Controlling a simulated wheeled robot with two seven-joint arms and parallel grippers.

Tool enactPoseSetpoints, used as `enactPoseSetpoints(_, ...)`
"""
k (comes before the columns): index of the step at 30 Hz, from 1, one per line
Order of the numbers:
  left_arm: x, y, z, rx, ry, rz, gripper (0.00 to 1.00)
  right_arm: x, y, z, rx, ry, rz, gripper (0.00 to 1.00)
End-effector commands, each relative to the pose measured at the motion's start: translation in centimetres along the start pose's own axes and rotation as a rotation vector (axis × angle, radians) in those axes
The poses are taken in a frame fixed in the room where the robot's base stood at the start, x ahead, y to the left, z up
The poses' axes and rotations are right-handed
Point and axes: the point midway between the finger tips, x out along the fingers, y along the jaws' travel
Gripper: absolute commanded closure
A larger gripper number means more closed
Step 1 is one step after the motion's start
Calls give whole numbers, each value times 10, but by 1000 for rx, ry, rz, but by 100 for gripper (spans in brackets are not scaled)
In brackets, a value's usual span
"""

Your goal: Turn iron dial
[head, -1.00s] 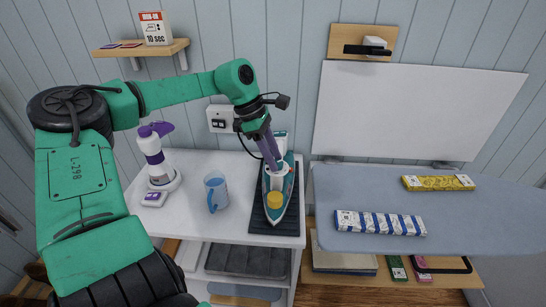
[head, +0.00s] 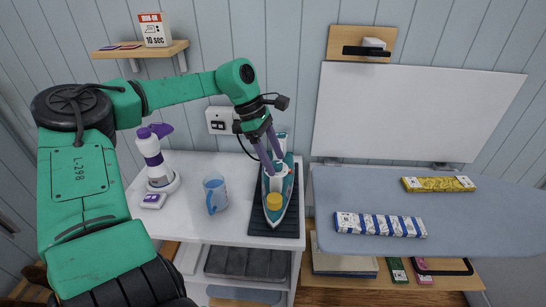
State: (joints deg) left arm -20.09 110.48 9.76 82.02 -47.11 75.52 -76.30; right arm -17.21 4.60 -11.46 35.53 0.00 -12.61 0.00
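The teal and white iron (head: 288,190) rests on a dark ribbed mat (head: 258,222) on the white counter. A round yellow part (head: 274,201) sits on top toward its near end; I cannot tell whether it is the dial. A white raised part (head: 280,182) is just behind it. My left gripper (head: 274,166) comes down from above, its two purple fingers spread apart and tips at the white part of the iron. Whether the tips touch it is hard to tell. Nothing is seen held between them. My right gripper is not in view.
A blue-handled cup (head: 215,191) and a purple and white bottle device (head: 154,160) stand left of the iron. An ironing board (head: 470,215) to the right holds a blue-white box (head: 380,224) and a yellow box (head: 438,184). A wall shelf (head: 120,52) hangs upper left.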

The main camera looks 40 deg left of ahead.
Motion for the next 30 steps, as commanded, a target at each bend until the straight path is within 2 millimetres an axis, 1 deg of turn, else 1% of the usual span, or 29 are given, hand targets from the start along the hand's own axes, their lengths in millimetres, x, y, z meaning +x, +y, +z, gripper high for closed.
enactPoseSetpoints(4,-1,0,0,0,0,0,28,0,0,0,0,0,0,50)
enactPoseSetpoints(8,-13,1,0,0,0,3,28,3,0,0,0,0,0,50)
enactPoseSetpoints(11,-32,1,0,0,0,6,28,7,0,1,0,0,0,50)
enactPoseSetpoints(14,-60,1,0,0,0,6,28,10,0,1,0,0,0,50)
enactPoseSetpoints(18,-102,1,0,-1,3,5,28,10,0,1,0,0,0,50)
enactPoseSetpoints(21,-126,1,0,-2,3,3,28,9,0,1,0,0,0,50)
enactPoseSetpoints(25,-143,0,0,-1,1,0,28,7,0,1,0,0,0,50)
enactPoseSetpoints(30,-146,0,0,1,0,0,28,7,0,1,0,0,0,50)
